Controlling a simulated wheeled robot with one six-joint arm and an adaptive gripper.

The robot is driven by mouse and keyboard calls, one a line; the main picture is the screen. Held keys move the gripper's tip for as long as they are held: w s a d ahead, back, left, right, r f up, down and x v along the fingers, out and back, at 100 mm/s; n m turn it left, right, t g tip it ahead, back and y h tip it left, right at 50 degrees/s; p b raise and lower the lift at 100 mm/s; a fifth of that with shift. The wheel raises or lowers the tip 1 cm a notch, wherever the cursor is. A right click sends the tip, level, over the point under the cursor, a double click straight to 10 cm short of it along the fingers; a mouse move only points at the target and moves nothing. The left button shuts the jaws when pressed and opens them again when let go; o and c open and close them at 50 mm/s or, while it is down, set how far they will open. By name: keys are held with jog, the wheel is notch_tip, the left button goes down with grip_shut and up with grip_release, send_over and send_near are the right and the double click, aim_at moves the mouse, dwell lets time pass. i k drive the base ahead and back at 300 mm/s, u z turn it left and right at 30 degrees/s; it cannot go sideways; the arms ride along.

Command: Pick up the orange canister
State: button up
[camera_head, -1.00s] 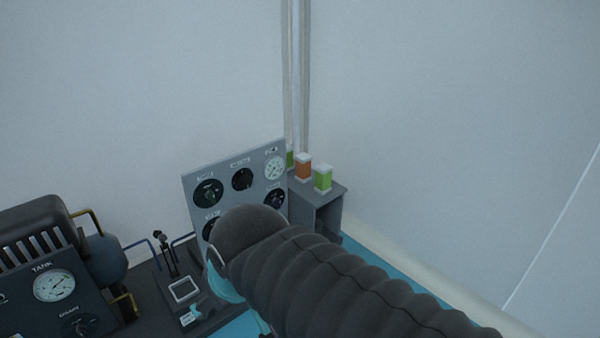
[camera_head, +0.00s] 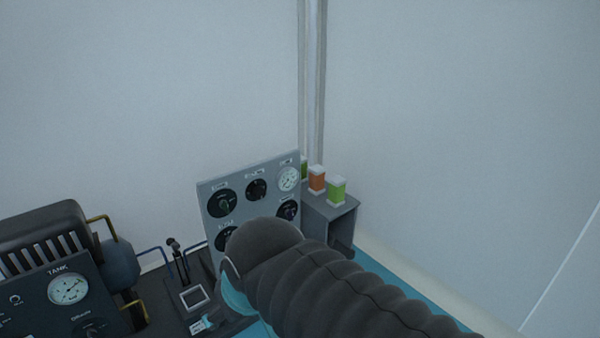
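The orange canister (camera_head: 317,179) has a pale cap and base and stands upright on top of a grey box-like stand (camera_head: 343,212) in the corner. A green canister (camera_head: 336,190) stands close to its right and nearer to me. Another green canister (camera_head: 304,168) stands to its left, partly hidden behind the gauge panel. My dark ribbed arm reaches in from the lower right, below and in front of the stand. My gripper's fingers are not visible; the arm hides that end.
A grey gauge panel (camera_head: 237,190) stands just left of the canisters. A dark tank unit (camera_head: 45,290) with a gauge is at the lower left, with a small lever device (camera_head: 180,262) beside it. Vertical pipes (camera_head: 312,80) run up the corner behind. Walls close in behind and right.

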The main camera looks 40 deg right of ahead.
aim_at(317, 171)
jog(key=z, duration=1.55)
jog(key=i, duration=0.8)
jog(key=z, duration=0.15)
